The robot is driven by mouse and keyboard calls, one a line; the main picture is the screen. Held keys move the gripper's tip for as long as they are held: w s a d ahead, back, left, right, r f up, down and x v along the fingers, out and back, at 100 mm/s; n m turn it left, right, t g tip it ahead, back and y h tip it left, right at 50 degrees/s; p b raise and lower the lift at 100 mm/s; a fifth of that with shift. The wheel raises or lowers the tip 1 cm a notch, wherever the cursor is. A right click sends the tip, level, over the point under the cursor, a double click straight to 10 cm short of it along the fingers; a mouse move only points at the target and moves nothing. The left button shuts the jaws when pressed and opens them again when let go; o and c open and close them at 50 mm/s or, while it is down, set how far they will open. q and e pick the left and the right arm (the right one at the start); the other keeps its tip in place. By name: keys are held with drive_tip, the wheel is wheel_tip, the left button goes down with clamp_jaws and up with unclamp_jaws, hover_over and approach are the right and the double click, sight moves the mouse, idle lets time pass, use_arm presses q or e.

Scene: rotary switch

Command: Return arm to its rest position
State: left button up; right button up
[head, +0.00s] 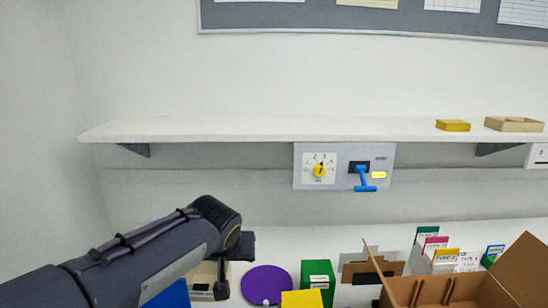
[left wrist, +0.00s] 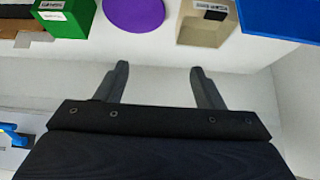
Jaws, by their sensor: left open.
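My left arm (head: 150,255) comes in from the lower left of the head view. Its gripper (left wrist: 162,85) is open and empty in the left wrist view, with two dark fingers spread apart. In the head view the gripper points down over the table and is partly hidden by the wrist. A grey switch panel (head: 343,150) hangs below the shelf. It has a yellow rotary knob (head: 320,171) on a white numbered dial and a blue lever handle (head: 366,180). The gripper is left of and below the panel, apart from it. My right gripper is not in view.
A white shelf (head: 300,129) spans the wall above the panel. The table holds a purple disc (head: 266,285), a green box (head: 318,279), a blue item (head: 168,296), a beige bin (left wrist: 206,30) and an open cardboard box (head: 440,292). The wall left of the panel is clear.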

use_arm(q)
drive_tip(key=s+a+f+n+g+h, duration=0.1)
drive_tip(key=s+a+f+g+h, duration=0.2)
drive_tip(key=s+a, duration=0.9)
drive_tip(key=s+f+p, duration=0.1)
drive_tip(key=s+f, duration=0.1)
drive_tip(key=s, duration=0.6)
drive_tip(key=s+f+t, duration=0.1)
drive_tip(key=s+f, duration=0.1)
drive_tip(key=s, duration=0.6)
drive_tip(key=shift+s+f+n+h+p, duration=0.2)
drive_tip(key=shift+f+n+h+p, duration=0.1)
drive_tip(key=shift+h+p, duration=0.1)
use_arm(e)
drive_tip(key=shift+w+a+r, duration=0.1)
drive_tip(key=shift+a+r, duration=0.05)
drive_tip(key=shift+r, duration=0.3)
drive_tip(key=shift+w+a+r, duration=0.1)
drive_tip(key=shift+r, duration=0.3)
